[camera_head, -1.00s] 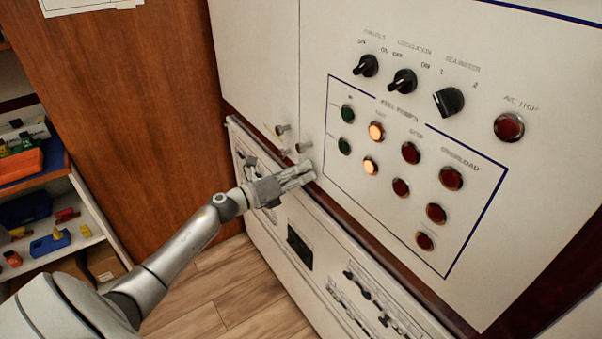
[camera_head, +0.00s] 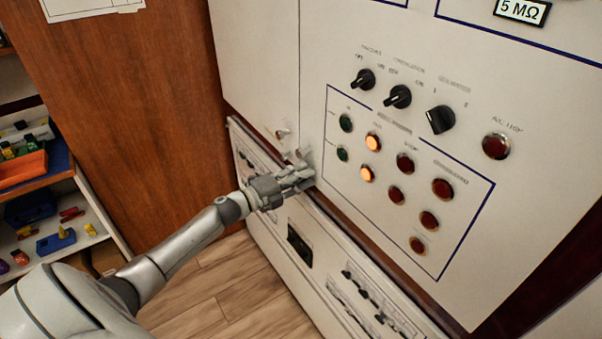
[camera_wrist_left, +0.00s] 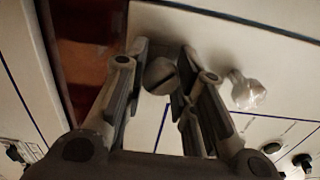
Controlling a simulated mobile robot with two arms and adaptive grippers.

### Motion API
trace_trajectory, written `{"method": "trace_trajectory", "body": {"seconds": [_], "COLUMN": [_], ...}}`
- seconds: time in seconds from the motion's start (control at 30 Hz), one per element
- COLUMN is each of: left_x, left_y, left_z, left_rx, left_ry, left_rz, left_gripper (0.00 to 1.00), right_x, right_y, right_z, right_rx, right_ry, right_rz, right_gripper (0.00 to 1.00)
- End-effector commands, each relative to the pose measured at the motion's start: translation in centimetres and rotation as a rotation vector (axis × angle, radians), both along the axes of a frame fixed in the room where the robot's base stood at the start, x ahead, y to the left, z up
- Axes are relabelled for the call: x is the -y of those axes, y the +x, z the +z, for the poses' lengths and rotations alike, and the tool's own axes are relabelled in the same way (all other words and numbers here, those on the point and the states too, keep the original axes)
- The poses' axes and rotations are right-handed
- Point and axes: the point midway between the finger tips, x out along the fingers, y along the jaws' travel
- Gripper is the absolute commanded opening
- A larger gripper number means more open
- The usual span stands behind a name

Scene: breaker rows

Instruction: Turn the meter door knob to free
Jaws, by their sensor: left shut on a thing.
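My left gripper (camera_head: 302,172) reaches the cabinet front at the lower edge of the upper panel, where the small door knobs sit. In the left wrist view my left gripper (camera_wrist_left: 162,62) has its fingers on either side of a round, dark grey slotted knob (camera_wrist_left: 160,76), and is shut on it. I take this as the meter door knob; its label does not show. In the head view the fingers hide most of it. A second, shiny knob (camera_head: 283,134) is just above the gripper; a shiny knob (camera_wrist_left: 248,91) also shows beside the fingers in the wrist view. My right gripper is not in view.
The upper panel has black rotary switches (camera_head: 398,97) and several lamps (camera_head: 405,163) to the right of my gripper. A lower cabinet section (camera_head: 330,290) runs beneath. A wooden side panel (camera_head: 150,120) and shelves with coloured parts (camera_head: 50,215) stand left.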

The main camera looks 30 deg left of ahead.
Motion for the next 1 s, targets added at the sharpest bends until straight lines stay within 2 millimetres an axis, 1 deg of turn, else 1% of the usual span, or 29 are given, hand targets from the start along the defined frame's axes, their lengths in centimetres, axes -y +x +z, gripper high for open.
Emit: {"method": "trace_trajectory", "body": {"seconds": [0.03,0.5,0.7,1.0], "left_x": [0.0,-0.1,-0.1,-0.1], "left_y": [0.0,0.0,0.0,0.0], "left_z": [0.2,0.2,0.2,0.1], "left_rx": [-0.020,-0.181,-0.230,-0.270], "left_ry": [-0.041,-0.432,-0.552,-0.649], "left_rz": [0.001,0.002,0.001,0.001], "left_gripper": [0.01,0.01,0.01,0.01], "right_x": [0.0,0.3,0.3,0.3], "right_y": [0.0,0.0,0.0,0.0], "right_z": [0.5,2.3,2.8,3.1], "right_rx": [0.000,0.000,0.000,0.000], "right_ry": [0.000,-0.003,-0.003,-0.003], "right_rz": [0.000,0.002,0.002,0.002], "right_gripper": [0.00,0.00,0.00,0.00]}}
